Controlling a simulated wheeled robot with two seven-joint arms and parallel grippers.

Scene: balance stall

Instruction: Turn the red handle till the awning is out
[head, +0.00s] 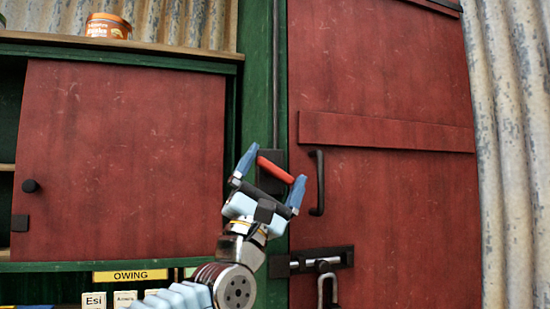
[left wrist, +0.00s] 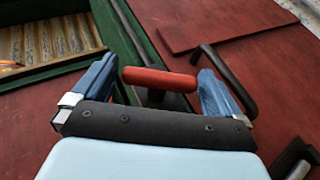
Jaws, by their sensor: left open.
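The red handle (head: 275,170) is a short bar in front of a dark mount (head: 270,157) on the green post between the cupboard and the red door. My left gripper (head: 272,164) is open, with its blue fingertips at the two ends of the bar. In the left wrist view the red handle (left wrist: 159,79) lies crosswise between the spread fingers of my left gripper (left wrist: 158,84). I cannot tell whether either finger touches it. The awning is not in view. My right gripper is not in view.
A black door pull (head: 317,183) is close to the right of my left gripper. A bolt with a padlock (head: 325,262) is below it. A red cupboard door (head: 120,160) with a dark knob is on the left. A tub (head: 107,26) stands on the shelf above.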

